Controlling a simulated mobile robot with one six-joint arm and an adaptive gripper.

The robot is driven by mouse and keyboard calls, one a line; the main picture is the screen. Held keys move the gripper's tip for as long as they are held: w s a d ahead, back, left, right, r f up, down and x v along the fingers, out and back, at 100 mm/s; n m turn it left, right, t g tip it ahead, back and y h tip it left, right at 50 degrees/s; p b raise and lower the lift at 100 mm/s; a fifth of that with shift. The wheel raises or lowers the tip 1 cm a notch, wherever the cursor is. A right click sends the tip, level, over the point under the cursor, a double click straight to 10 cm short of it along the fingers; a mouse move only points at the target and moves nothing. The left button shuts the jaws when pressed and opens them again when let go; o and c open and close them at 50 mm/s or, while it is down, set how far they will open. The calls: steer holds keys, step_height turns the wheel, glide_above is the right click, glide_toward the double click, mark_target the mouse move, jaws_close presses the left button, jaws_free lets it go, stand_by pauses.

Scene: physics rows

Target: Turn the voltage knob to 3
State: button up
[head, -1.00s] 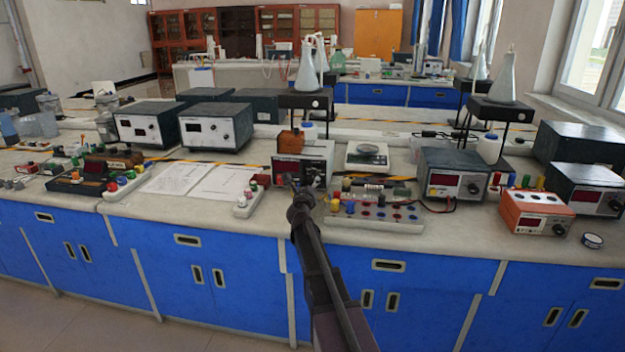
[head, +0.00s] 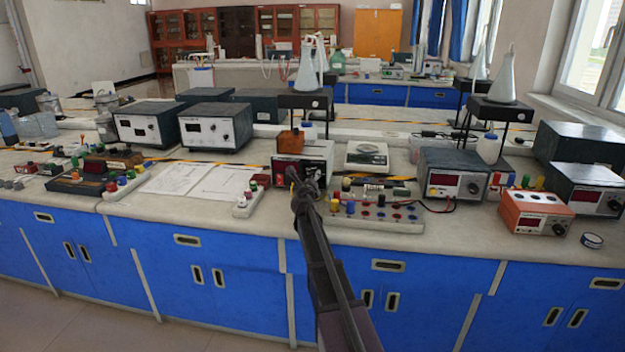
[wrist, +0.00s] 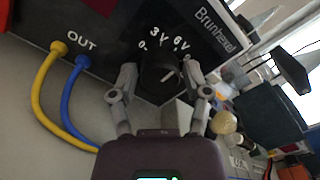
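The voltage knob (wrist: 160,75) is a dark round dial on a black panel (wrist: 110,22) in the wrist view. Marks 0, 3V and 6V run along its upper side. A short white line on it points right and slightly up, toward the 6V side. My gripper (wrist: 159,73) has its fingers apart, one on each side of the knob. Whether they touch it, I cannot tell. In the head view the device (head: 318,152) stands on the bench, and my gripper (head: 292,174) is at its front, hiding the knob.
Yellow (wrist: 40,85) and blue (wrist: 72,95) cables plug into the OUT sockets left of the knob. A component board (head: 375,225) lies right of my arm, and a small switch strip (head: 245,203) lies left. Papers (head: 200,181) cover the bench further left.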

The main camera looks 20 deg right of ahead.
jaws_close()
steer(key=shift+n, duration=0.5)
steer(key=n, duration=0.2)
steer(key=shift+n, duration=2.5)
steer(key=shift+w, duration=0.1)
steer(key=o, duration=0.6)
jaws_free()
